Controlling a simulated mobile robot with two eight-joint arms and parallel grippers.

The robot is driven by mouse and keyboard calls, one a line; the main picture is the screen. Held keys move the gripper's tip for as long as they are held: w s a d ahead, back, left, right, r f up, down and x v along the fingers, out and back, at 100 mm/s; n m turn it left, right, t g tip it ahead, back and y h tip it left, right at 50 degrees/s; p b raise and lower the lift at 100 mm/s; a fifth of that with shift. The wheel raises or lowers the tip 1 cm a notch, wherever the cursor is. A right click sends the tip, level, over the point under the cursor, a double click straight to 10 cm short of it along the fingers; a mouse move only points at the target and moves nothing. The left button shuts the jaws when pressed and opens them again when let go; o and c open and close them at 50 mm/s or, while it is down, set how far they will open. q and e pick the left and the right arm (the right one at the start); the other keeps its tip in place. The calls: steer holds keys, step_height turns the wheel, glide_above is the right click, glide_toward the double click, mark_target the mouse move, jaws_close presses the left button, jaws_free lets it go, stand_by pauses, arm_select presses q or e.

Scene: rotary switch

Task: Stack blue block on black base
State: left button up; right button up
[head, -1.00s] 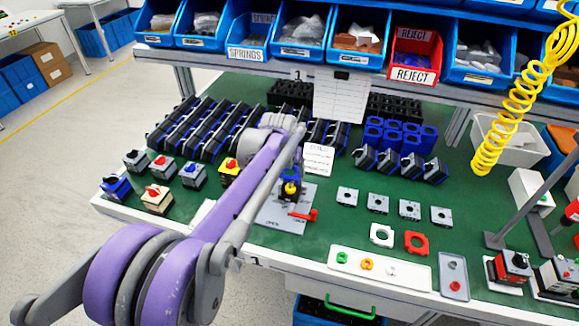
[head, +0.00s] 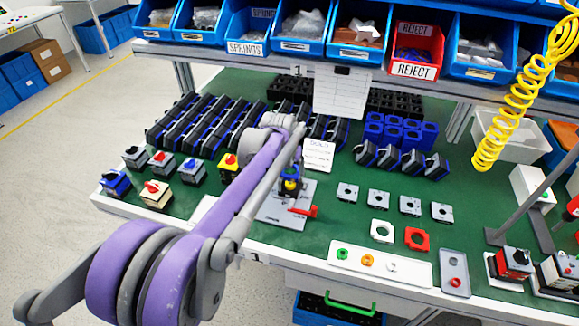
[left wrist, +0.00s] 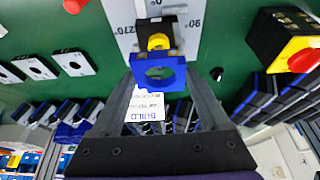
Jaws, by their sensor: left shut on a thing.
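The blue block (left wrist: 159,73), with a round opening, is between the fingertips of my left gripper (left wrist: 160,80), which is shut on it in the left wrist view. The arm and gripper partly hide this spot; I cannot tell whether block and base touch. My right gripper is out of view.
A red handle (head: 304,211) sticks out on the fixture plate. A white paper card (head: 318,155) stands just behind. Rows of black-and-blue blocks (head: 205,125) lie at left, and several grey square plates (head: 378,198) at right. Blue bins (head: 305,35) line the back.

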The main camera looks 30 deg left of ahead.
arm_select(q)
steer(key=shift+f+b, duration=0.6)
steer(key=shift+f, duration=0.6)
steer(key=o, duration=1.2)
steer(key=p+v, duration=0.1)
steer(key=v, duration=1)
steer(key=s+d+f+m+p, duration=0.1)
steer(key=s+d, duration=0.3)
steer(key=s, duration=0.4)
steer(key=s+d+f+p, duration=0.2)
steer(key=s+d+p, duration=0.2)
steer(key=s, duration=0.4)
steer(key=s+d+f+m+t+h+p, duration=0.1)
steer(key=s+d+f+p, duration=0.1)
steer(key=s+d, duration=0.4)
steer(key=shift+s+f+m, duration=0.3)
steer(key=shift+s+f, duration=0.05)
steer(key=shift+s, duration=0.7)
